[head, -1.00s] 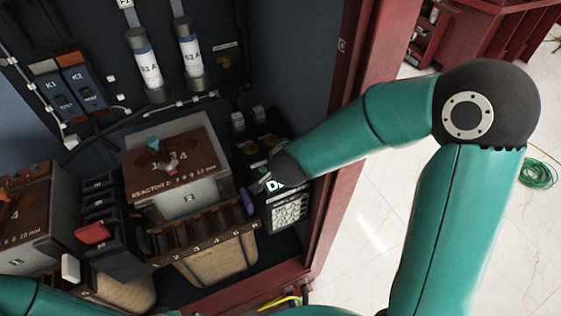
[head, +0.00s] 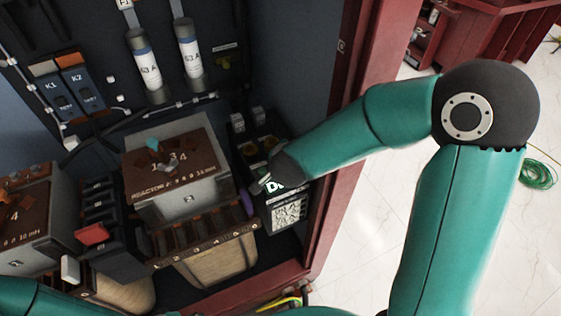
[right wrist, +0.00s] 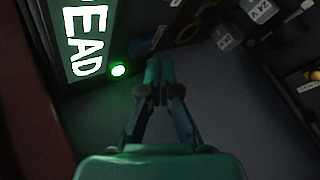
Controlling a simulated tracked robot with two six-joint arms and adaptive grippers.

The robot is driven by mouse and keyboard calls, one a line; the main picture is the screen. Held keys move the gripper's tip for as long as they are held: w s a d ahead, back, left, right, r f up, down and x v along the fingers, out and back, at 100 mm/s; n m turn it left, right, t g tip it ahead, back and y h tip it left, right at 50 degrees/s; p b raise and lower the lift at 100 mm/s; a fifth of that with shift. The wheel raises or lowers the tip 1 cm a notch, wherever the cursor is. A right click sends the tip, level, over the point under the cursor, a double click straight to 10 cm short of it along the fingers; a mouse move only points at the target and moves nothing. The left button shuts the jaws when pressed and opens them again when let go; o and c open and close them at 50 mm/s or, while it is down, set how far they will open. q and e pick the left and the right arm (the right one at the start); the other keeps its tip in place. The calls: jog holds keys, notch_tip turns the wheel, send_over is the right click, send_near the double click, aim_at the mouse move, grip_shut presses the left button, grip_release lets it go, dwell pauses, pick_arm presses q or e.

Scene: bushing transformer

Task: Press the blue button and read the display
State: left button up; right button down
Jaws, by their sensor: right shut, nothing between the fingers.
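The display (right wrist: 85,38) is lit in the right wrist view and shows large white letters "EAD", cut off at the top edge. A round lamp or button (right wrist: 118,71) glows green at its lower corner. In the head view the display (head: 274,188) is mostly hidden behind my right wrist, and only its first letters show. My right gripper (right wrist: 158,70) is shut and empty, its tips just right of the green light. Whether they touch anything cannot be told. In the head view the right gripper (head: 261,184) is small and dark. I cannot make out a blue button. My left gripper is out of view.
A keypad-like block (head: 288,214) sits below the display. The reactor box (head: 175,165) stands to its left, with a purple piece (head: 247,202) between. The red cabinet frame (head: 338,150) bounds the right side. Open floor (head: 375,230) lies beyond it.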

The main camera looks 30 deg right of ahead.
jog(key=shift+f, duration=0.1)
jog(key=shift+f, duration=0.3)
jog(key=shift+f+b, duration=0.45)
jog(key=shift+b, duration=0.1)
dwell(0.5)
jog(key=shift+r, duration=0.1)
jog(key=shift+r+p, duration=0.8)
jog(key=shift+p, duration=0.25)
notch_tip(320, 180, up, 5)
jog(key=p, duration=0.5)
